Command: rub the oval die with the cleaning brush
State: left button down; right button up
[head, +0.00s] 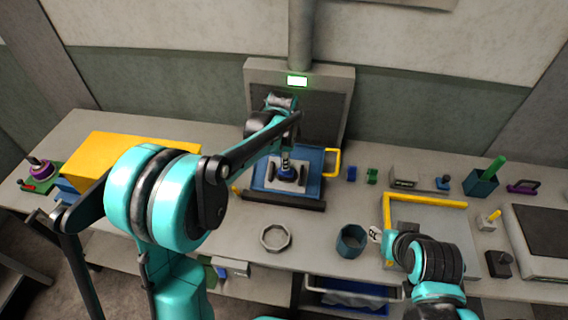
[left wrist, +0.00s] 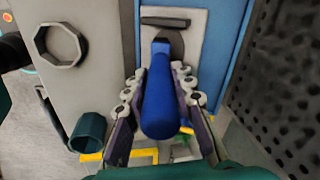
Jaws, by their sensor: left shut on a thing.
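My left gripper (head: 286,160) is over the blue-framed press bed at the back middle of the bench. In the left wrist view its fingers (left wrist: 162,112) are shut around the blue handle of the cleaning brush (left wrist: 160,100). The brush's far end reaches a rounded grey-brown shape (left wrist: 177,42) on a light plate, which looks like the oval die. The brush hides part of that shape, and I cannot tell whether they touch.
An octagonal ring (head: 275,238) and a dark teal cup (head: 351,241) stand in front of the bed. A yellow-edged tray (head: 440,204) is to the right. A yellow block (head: 130,150) is at left. Bare bench lies around the ring.

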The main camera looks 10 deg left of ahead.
pick_arm(q)
jog(key=shift+w+r, duration=0.5)
jog(key=shift+w, duration=0.25)
jog(key=s+f, duration=0.1)
jog(key=s+f+b, duration=0.1)
jog(key=s, duration=0.1)
jog(key=shift+s+f, duration=0.1)
jog(key=shift+s, duration=0.15)
jog(key=s+r+p, duration=0.3)
jog(key=r, duration=0.2)
jog(key=shift+r+p, duration=0.15)
jog(key=shift+p, duration=0.2)
